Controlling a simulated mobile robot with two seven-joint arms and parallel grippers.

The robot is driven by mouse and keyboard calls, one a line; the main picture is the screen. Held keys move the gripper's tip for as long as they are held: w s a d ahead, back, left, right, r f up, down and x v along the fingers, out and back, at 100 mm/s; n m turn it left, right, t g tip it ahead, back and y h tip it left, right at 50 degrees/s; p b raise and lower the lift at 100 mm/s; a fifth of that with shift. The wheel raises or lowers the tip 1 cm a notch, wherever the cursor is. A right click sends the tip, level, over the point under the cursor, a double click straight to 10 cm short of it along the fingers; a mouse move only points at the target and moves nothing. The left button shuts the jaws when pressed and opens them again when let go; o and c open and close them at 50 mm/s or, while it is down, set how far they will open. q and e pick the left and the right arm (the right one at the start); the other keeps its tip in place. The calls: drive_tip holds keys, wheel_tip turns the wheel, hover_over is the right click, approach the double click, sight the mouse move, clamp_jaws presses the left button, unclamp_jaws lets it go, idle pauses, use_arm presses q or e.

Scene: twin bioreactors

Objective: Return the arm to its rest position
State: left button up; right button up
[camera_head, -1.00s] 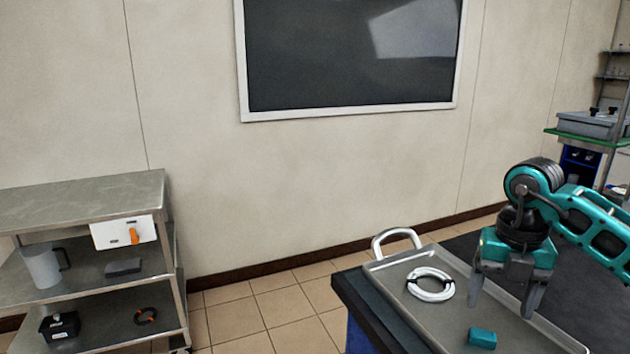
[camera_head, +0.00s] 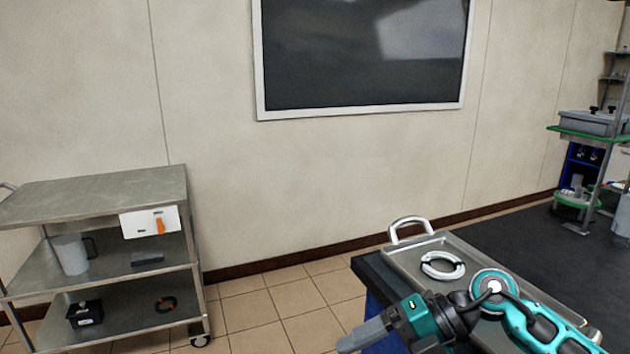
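My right arm comes in from the right, teal and black, and passes in front of the metal tray (camera_head: 470,246). Its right gripper (camera_head: 362,338) points left and slightly down, beyond the left edge of the dark bench at the bottom of the view. Its grey fingers overlap from this side, so I cannot tell whether they are apart, and no held object shows. My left gripper is not in view.
A white ring (camera_head: 442,266) lies in the tray on the dark bench (camera_head: 520,240). Tiled floor lies between.

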drive_tip(key=a+r+m+t+y, duration=0.3)
drive_tip(key=a+m+t+y, duration=0.2)
drive_tip(key=m+t+y, duration=0.15)
drive_tip(key=s+d+f+m+t+h, duration=0.2)
drive_tip(key=d+f+m+t+h, duration=1.05)
drive_tip(key=m, duration=0.85)
drive_tip(key=s+d+f+m+g+h, duration=0.1)
drive_tip(key=s+f+m+g+h, duration=0.1)
drive_tip(key=f, duration=0.4)
drive_tip(key=s+d+f+m+g+h, duration=0.1)
drive_tip(key=s+f+m+g+h, duration=0.1)
drive_tip(key=s+f+g, duration=0.2)
drive_tip(key=s+f, duration=0.3)
drive_tip(key=shift+s+d+g, duration=0.25)
drive_tip(key=shift+s+g, duration=0.05)
drive_tip(key=shift+g, duration=0.1)
